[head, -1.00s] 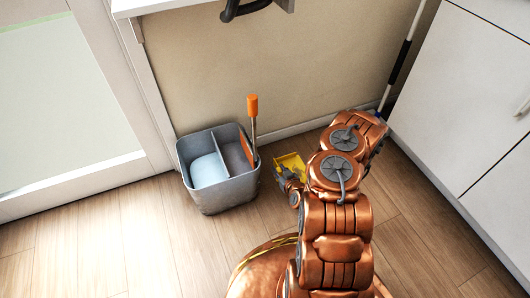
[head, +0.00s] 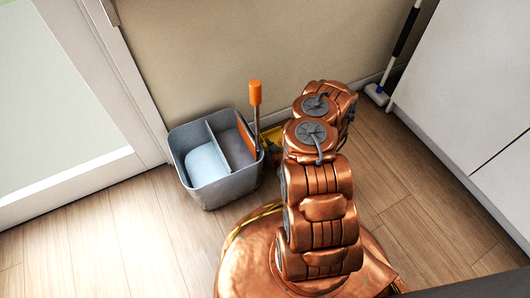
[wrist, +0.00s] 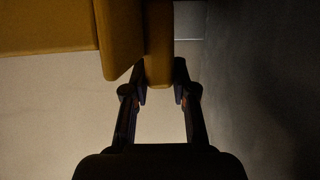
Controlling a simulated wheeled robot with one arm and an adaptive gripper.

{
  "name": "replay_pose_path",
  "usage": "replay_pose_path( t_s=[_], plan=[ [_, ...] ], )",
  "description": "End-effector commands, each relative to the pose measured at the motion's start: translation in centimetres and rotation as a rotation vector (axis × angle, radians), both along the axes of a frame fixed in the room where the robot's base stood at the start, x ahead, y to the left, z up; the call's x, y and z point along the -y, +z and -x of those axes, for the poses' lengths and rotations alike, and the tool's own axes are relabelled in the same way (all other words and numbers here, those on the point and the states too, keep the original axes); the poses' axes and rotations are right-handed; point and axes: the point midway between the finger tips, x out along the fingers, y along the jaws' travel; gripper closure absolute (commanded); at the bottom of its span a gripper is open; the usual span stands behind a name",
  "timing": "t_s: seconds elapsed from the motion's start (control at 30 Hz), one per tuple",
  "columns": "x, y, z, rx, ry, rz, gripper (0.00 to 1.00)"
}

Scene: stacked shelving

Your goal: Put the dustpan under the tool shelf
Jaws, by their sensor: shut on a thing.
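The yellow dustpan (head: 273,134) shows as a small patch between the grey bucket and my arm in the head view, low by the back wall. Most of it is hidden behind my arm and the orange-handled tool. In the wrist view, its dark yellow body (wrist: 122,35) fills the upper left. Its handle (wrist: 158,72) lies between the two fingers of my gripper (wrist: 160,92), which is shut on it. The tool shelf is out of the head view, apart from what may be its side piece at the top left.
A grey two-compartment bucket (head: 232,188) stands left of my arm, holding an orange-handled tool (head: 255,93) and a pale blue item (head: 205,162). A mop or broom (head: 377,95) leans by the white cabinet (head: 455,90) on the right. Floor between arm and cabinet is clear.

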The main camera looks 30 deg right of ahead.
Motion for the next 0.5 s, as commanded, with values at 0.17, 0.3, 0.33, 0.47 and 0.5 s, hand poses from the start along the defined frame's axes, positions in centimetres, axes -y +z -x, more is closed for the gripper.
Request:
replay_pose_path(
  t_s=[0.17, 0.3, 0.33, 0.47, 0.5],
  plan=[
    [0.0, -2.0, -0.1, 0.001, 0.003, 0.003, 1.0],
    [0.0, -3.6, -0.1, 0.001, 0.002, 0.003, 1.0],
    [0.0, -3.7, -0.1, 0.001, 0.002, 0.003, 1.0],
    [0.0, -3.5, -0.1, 0.001, 0.002, 0.002, 1.0],
    [0.0, -3.5, -0.1, 0.001, 0.002, 0.002, 1.0]
  ],
)
